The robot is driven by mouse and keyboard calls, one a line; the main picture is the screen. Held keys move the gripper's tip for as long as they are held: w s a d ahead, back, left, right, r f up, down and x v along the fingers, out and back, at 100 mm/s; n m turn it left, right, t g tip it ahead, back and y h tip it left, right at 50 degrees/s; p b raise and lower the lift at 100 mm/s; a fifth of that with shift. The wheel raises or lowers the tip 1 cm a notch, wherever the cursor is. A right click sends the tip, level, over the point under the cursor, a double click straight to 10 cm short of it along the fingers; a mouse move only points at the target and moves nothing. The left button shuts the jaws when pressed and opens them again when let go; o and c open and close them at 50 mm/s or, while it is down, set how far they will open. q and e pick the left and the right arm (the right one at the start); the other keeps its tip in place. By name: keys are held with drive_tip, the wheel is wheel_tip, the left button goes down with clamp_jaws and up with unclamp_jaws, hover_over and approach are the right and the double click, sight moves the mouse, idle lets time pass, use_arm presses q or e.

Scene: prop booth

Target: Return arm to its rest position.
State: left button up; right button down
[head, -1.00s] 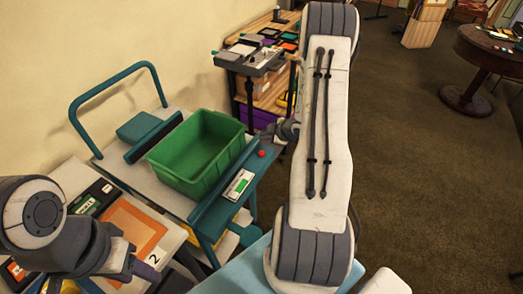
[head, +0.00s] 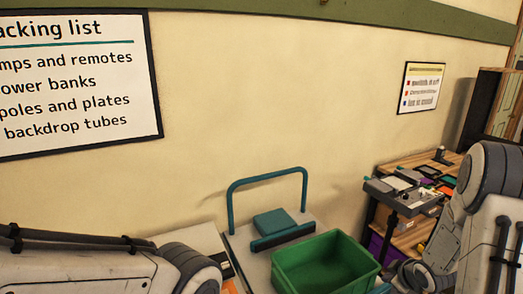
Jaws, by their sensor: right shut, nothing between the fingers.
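My right arm (head: 485,215) stands at the right edge in the head view, bent, with its upper part raised. My right gripper (head: 390,282) shows only in small part low beside that arm, at the right side of the green bin. It is shut, and I see nothing held in it. My left arm (head: 80,262) lies across the bottom left corner, and its elbow (head: 190,268) shows near the cart. The left gripper is out of the picture.
A green bin (head: 325,264) stands on a cart with a teal handle (head: 268,178). A teal box (head: 273,222) lies behind the bin. A wooden shelf unit (head: 408,240) with a grey device stands at the right by the wall. A packing list sign (head: 78,85) hangs at left.

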drive_tip(key=s+a+r+g, duration=0.2)
drive_tip(key=s+a+r, duration=0.3)
drive_tip(key=s+a, duration=0.4)
drive_tip(key=s+a+r+g+y, duration=0.1)
drive_tip(key=s+a+r+g, duration=0.2)
drive_tip(key=s+a, duration=0.6)
drive_tip(key=s+a+r+g, duration=0.2)
drive_tip(key=s+a+r, duration=0.5)
drive_tip(key=a, duration=0.9)
drive_tip(key=s, duration=0.2)
drive_tip(key=shift+s+a+g+y, duration=0.2)
drive_tip(key=shift+s+g+y, duration=0.1)
drive_tip(key=shift+y, duration=0.1)
